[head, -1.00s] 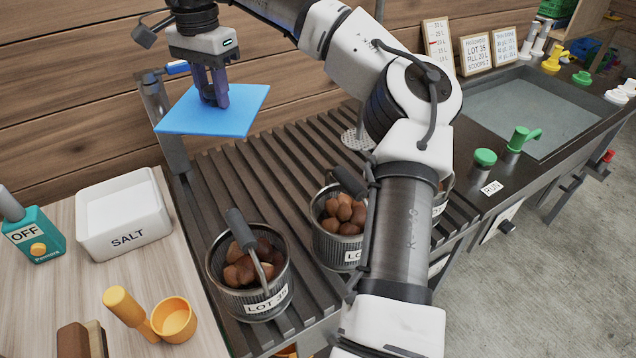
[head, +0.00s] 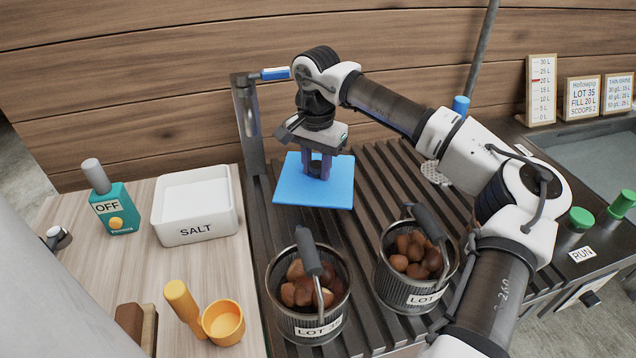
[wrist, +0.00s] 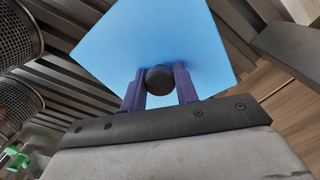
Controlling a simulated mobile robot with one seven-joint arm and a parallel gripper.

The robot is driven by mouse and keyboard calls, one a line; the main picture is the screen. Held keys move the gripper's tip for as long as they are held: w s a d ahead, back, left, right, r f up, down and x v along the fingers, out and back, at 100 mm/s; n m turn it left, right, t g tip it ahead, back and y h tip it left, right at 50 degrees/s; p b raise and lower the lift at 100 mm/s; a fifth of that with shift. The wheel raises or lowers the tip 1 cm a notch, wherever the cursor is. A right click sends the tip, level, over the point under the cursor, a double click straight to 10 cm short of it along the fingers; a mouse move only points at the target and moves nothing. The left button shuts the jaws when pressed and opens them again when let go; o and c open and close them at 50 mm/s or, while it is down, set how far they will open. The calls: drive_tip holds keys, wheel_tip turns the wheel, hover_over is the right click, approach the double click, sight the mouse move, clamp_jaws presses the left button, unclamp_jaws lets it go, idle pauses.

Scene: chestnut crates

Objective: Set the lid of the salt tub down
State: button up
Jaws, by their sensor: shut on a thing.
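The lid is a flat blue square plate (head: 315,192) with a dark round knob, seen in the head view above the slatted rack. My gripper (head: 318,168) is shut on the lid's knob, and the plate hangs below the fingers. In the wrist view the blue lid (wrist: 155,40) spreads out beyond the two purple fingers (wrist: 160,85), with the knob between them. The salt tub (head: 195,232) is a white open box labelled SALT on the wooden counter, left of the lid. Whether the lid touches the slats is hard to tell.
Two mesh baskets of chestnuts, a front one (head: 310,322) and one to its right (head: 415,295), stand on the slatted rack (head: 375,165) with upright handles.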

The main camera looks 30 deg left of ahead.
sight(317, 176)
drive_tip(key=shift+f, duration=2.75)
drive_tip(key=shift+f, duration=0.15)
drive_tip(key=o, duration=1)
wheel_tip(317, 176, up, 12)
drive_tip(key=shift+r, duration=0.2)
